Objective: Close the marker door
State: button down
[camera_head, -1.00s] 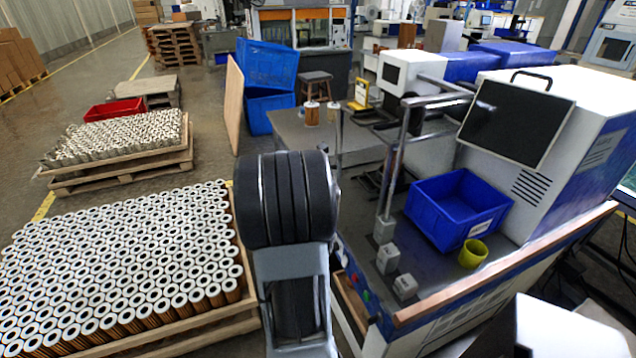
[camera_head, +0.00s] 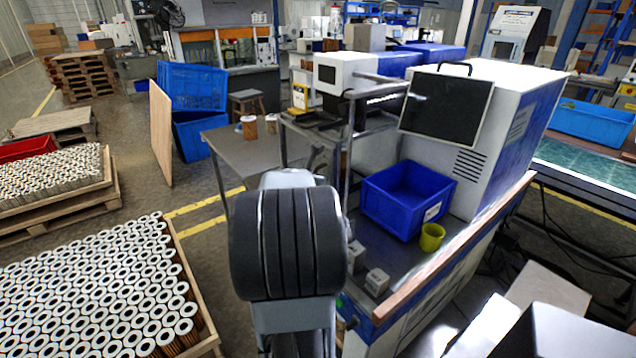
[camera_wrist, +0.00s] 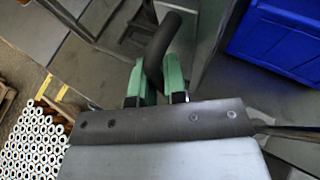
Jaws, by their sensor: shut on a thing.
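The white and blue marker machine (camera_head: 500,130) stands at the right in the head view. A dark panel (camera_head: 446,105) with a black handle on top leans at its front. A grey tubular frame (camera_head: 348,150) stands left of it, beside the worktop. My gripper (camera_wrist: 155,82) shows green fingers in the wrist view, shut on a dark curved bar (camera_wrist: 166,38) like a handle. Which part that bar belongs to cannot be told.
A pallet of filter cartridges (camera_head: 90,290) lies at left. A grey table (camera_head: 225,140) stands behind my arm. Floor shows between pallet and table.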

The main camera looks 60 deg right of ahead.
jog(key=shift+d+r, duration=0.1)
jog(key=shift+r, duration=0.1)
jog(key=c, duration=1.5)
grip_release()
jog(key=shift+s+d, duration=0.1)
jog(key=shift+s, duration=0.05)
jog(key=o, duration=0.3)
jog(key=shift+f, duration=0.1)
jog(key=shift+f, duration=0.1)
jog(key=shift+w+p+v, duration=0.15)
jog(key=shift+p+v, duration=0.6)
jog(key=shift+v, duration=2.75)
jog(key=shift+w+p+v, duration=0.1)
jog(key=shift+p+v, duration=0.6)
jog(key=shift+v, duration=2.8)
